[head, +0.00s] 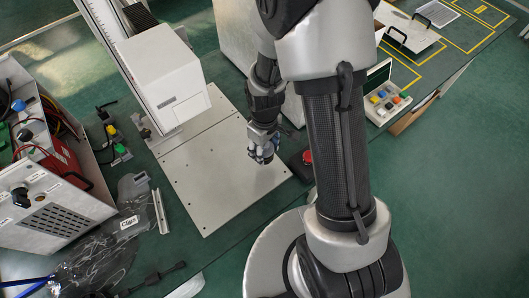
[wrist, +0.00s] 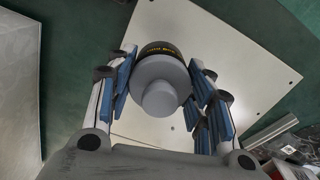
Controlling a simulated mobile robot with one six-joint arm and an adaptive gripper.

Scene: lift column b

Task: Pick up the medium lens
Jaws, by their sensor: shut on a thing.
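The lens is a short grey cylinder with a narrower grey round end and a black band with yellow lettering. In the wrist view the lens (wrist: 160,82) sits between the blue-padded fingers of my gripper (wrist: 160,92), which is shut on it. In the head view my gripper (head: 263,150) hangs over the right part of a pale metal plate (head: 205,190), which also shows in the wrist view (wrist: 225,45). The lens is too small and covered by the fingers to make out clearly in the head view. I cannot tell the exact gap between lens and plate.
A white boxy unit on a column (head: 165,75) rises behind the plate. A red button (head: 307,157) is right of it. An open case of coloured parts (head: 385,98) lies at upper right. An equipment box (head: 50,170), cables and bags crowd the left.

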